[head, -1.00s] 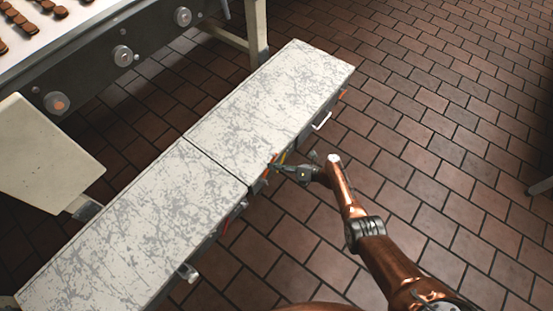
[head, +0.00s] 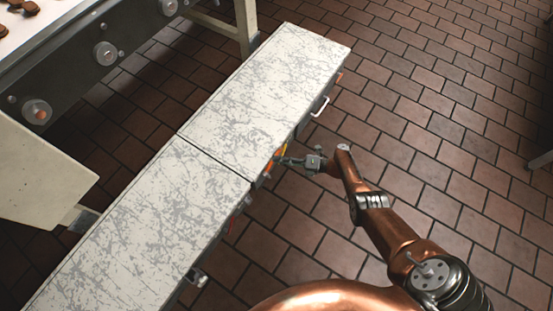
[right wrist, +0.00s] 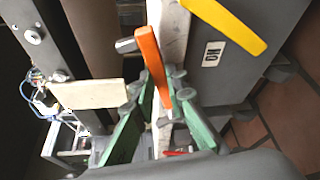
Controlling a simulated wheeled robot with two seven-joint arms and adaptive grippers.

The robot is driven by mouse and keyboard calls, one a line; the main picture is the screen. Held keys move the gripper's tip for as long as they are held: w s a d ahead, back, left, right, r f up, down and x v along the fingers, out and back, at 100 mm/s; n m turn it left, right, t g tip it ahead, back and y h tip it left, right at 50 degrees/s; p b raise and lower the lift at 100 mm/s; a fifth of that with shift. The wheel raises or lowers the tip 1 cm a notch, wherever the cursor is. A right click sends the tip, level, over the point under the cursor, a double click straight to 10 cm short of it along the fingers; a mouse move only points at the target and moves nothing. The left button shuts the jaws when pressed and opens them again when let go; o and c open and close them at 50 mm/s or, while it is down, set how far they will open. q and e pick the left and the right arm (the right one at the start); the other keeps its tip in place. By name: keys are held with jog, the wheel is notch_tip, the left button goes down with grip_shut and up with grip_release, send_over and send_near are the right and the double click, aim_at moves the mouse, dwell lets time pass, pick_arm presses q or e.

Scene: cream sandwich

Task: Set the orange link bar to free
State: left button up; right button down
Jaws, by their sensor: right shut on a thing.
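The orange link bar (right wrist: 152,62) stands out in the right wrist view, its lower end between the green-padded fingers of my right gripper (right wrist: 160,115). The gripper is shut on it. In the head view the bar (head: 268,170) is a small orange piece at the side of the long bench, partly hidden under its top edge. My right gripper (head: 284,161) reaches it from the right. My left gripper is not in view.
A yellow handle (right wrist: 228,22) sits close to the bar, near a small printed label (right wrist: 214,53). The scratched pale bench top (head: 240,110) runs diagonally, with a white handle (head: 320,106) on its side. Tiled floor to the right is clear.

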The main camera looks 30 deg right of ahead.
jog(key=shift+a, duration=0.3)
jog(key=c, duration=2.2)
grip_release()
jog(key=shift+o, duration=1.3)
jog(key=shift+d, duration=0.25)
jog(key=shift+s+d, duration=0.1)
jog(key=v, duration=1.1)
jog(key=shift+s+d, duration=0.25)
jog(key=shift+d, duration=0.05)
jog(key=shift+f, duration=0.1)
